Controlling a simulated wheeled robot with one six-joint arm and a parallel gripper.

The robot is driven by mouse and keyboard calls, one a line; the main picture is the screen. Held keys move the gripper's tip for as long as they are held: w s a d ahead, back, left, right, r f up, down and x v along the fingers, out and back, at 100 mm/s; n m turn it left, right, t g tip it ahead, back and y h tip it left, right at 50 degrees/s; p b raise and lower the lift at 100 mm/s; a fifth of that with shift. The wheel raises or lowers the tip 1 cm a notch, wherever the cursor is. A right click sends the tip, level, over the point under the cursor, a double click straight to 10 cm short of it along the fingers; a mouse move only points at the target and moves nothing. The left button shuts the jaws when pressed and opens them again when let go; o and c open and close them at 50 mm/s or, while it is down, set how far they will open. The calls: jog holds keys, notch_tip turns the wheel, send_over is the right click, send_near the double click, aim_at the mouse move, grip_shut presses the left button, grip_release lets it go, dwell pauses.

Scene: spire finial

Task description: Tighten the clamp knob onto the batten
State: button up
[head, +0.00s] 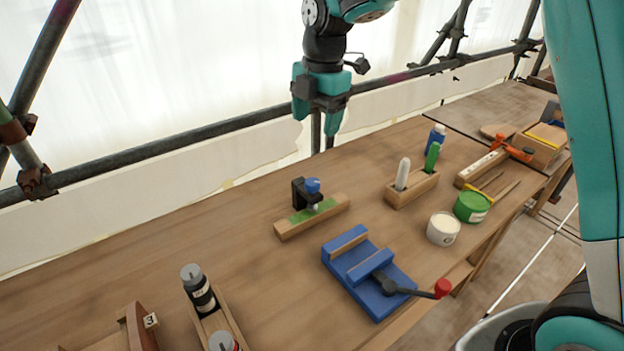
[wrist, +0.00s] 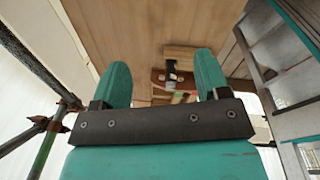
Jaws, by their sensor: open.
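The clamp (head: 299,193) is a small black frame with a blue knob (head: 313,185) on top. It stands upright on the wooden batten (head: 288,231), over a green strip, near the middle of the bench. I cannot tell whether its screw presses on the batten. My gripper (head: 317,126) hangs above and behind the clamp in the head view, clear of it, with teal fingers apart and nothing between them. In the wrist view my open gripper (wrist: 160,68) shows both fingers; I cannot make out the clamp there.
A blue vise (head: 372,272) with a red-tipped handle stands in front of the batten. A wooden holder (head: 412,190), white tub (head: 443,229) and green tin (head: 471,207) stand to the right. Bottles (head: 198,288) are at front left. A scaffold pipe (head: 200,134) runs behind the bench (head: 150,245).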

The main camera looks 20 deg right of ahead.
aim_at(313, 180)
jog(key=w+d+f+n+h, duration=0.1)
jog(key=w+d+f+n, duration=0.1)
jog(key=w+f+n, duration=0.55)
jog(key=shift+n, duration=0.35)
jog(key=w+f+p, duration=0.1)
jog(key=f+p, duration=0.1)
jog(key=f, duration=0.3)
jog(key=f+p, duration=0.1)
jog(key=f, duration=0.5)
jog(key=w+f+p, duration=0.1)
jog(key=f+p, duration=0.1)
jog(key=f, duration=0.3)
jog(key=shift+w+d+f+p, duration=0.2)
jog(key=shift+w+p, duration=0.1)
jog(key=c, duration=0.9)
